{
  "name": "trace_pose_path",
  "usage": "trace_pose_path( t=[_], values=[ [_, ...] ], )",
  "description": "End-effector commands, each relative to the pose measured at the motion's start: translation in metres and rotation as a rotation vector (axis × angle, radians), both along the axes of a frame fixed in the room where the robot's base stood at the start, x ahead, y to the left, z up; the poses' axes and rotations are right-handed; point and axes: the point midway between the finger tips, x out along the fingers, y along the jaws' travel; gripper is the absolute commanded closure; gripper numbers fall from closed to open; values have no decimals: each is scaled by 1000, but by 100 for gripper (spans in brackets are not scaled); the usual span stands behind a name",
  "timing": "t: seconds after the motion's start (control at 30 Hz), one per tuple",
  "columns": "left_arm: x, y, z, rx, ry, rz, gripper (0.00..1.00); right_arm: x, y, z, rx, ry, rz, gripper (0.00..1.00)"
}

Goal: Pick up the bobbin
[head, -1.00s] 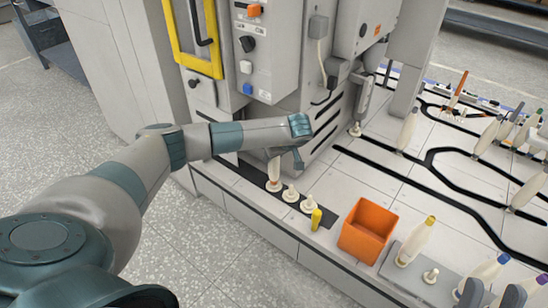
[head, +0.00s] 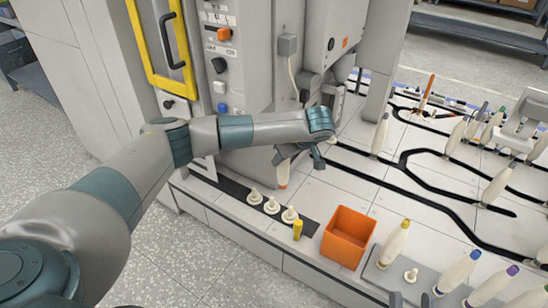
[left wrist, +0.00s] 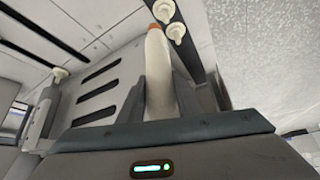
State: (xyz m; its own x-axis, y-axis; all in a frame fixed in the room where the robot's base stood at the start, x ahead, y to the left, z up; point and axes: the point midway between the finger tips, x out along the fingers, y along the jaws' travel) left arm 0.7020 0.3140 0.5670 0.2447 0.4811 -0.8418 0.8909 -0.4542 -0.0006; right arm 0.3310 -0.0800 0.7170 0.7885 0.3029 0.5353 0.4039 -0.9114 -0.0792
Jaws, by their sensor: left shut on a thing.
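My left gripper (head: 297,156), on the arm from the left, is shut on a pale bobbin with an orange-brown end (head: 283,176). The bobbin hangs above and behind the row of pegs. In the left wrist view the bobbin (left wrist: 158,80) sits upright between the two fingers, its orange-brown end away from the palm. The gripper hides its other end in the head view. Three white pegs stand bare on the dark strip: the left peg (head: 255,197), the middle peg (head: 272,206) and the right peg (head: 290,215).
A yellow cylinder (head: 298,230) and an open orange box (head: 348,237) stand right of the pegs. A grey plate (head: 385,275) carries a yellow-topped bobbin (head: 394,243) and a bare peg. The machine (head: 250,60) rises close behind my left arm. More bobbins stand along black tracks at right.

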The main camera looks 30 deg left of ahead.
Motion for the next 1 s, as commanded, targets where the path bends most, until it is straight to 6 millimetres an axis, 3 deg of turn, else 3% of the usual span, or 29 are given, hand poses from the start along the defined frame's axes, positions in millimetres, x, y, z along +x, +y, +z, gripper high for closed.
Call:
trace_pose_path(
  t=[1.0],
  values=[
    [-2,-9,9,0,-2,-47,93,2,-1,4,7,-6,-8,69]
  ],
)
